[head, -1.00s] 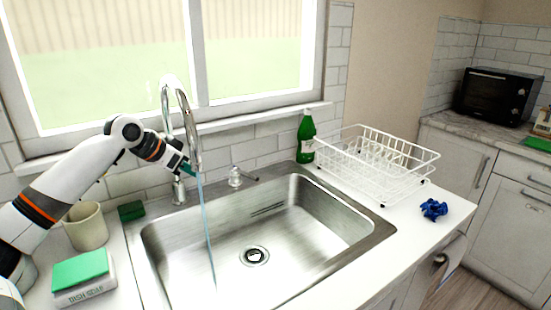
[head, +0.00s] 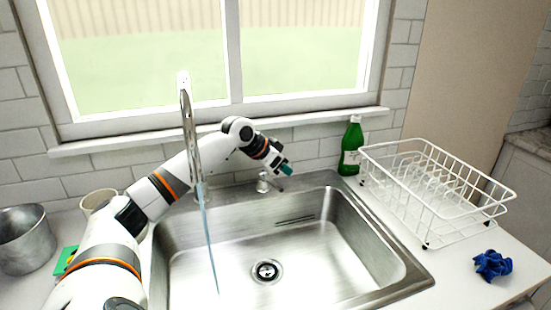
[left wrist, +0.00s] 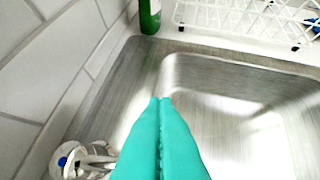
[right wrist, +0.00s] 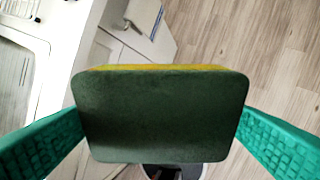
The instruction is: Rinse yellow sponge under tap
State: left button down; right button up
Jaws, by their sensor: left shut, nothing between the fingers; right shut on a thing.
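The yellow sponge (right wrist: 165,68) is between the fingers of my right gripper (right wrist: 162,125) in the right wrist view, its dark green scouring face toward the camera and a thin yellow edge showing. The right gripper does not show in the head view. The chrome tap (head: 188,130) stands behind the sink (head: 385,235), and water (head: 208,235) runs from it into the basin. My left gripper (head: 286,169) is shut and empty, close above the tap handle (head: 263,182). In the left wrist view its closed fingertips (left wrist: 161,102) point along the sink's back rim, with the handle (left wrist: 85,160) lower left.
A green bottle (head: 351,146) and a white dish rack (head: 435,195) stand right of the sink. A blue crumpled cloth (head: 492,264) lies on the right counter. A metal pot (head: 25,240) and beige cup (head: 97,201) are at left.

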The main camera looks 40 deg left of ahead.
aim_at(271, 181)
jog(key=shift+w+r, duration=0.1)
jog(key=shift+r, duration=0.15)
pick_arm(q)
jog(key=f, duration=0.1)
jog(key=s+f, duration=0.1)
jog(key=shift+s+a+f, duration=0.2)
jog(key=shift+s+f, duration=0.1)
jog(key=shift+f, duration=0.1)
pick_arm(e)
jog(key=shift+r, duration=0.15)
pick_arm(q)
jog(key=shift+s, duration=0.1)
jog(key=shift+p, duration=0.3)
